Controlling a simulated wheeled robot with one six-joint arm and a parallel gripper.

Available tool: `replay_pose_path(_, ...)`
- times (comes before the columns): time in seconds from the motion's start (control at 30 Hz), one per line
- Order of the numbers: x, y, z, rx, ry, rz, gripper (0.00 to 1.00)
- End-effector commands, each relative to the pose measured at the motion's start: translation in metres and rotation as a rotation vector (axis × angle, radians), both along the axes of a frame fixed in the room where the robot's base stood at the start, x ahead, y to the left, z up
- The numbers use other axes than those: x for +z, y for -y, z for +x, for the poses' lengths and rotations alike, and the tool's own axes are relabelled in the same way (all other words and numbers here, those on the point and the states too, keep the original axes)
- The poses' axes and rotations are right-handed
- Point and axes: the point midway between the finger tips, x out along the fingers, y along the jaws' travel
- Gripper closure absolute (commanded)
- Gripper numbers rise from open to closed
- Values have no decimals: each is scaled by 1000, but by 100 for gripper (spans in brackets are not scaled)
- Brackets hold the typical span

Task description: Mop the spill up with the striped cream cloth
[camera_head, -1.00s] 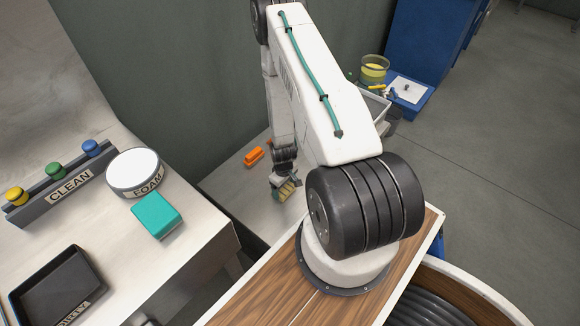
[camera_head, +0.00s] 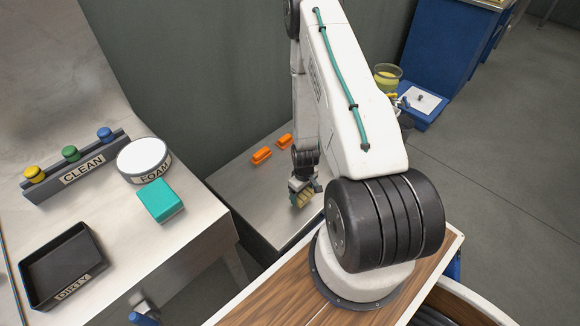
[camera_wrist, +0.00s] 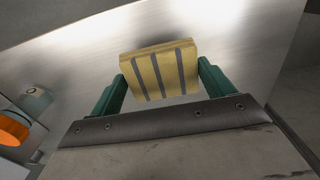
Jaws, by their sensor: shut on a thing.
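The striped cream cloth (camera_wrist: 160,72) is a folded, yellowish pad with dark grey stripes. My gripper (camera_wrist: 160,88) is shut on it, one green finger at each side. In the head view my gripper (camera_head: 303,188) hangs with the cloth (camera_head: 304,200) over a low metal table (camera_head: 240,184). I cannot tell whether the cloth touches the surface. I cannot make out a spill in either view; the metal shows only bright glare and soft dark patches.
Two orange objects (camera_head: 261,155) lie on the low table, left of my gripper. The left counter holds a CLEAN rack (camera_head: 82,170), a FOAM dish (camera_head: 143,160), a teal block (camera_head: 160,200) and a black DIRTY tray (camera_head: 62,265). A blue cabinet (camera_head: 430,60) stands at back right.

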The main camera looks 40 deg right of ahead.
Motion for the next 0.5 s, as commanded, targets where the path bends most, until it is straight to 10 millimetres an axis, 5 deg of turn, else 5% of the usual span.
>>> replay_pose_path(0.5, 45, -7, 4, 13, 1, -1, 40)
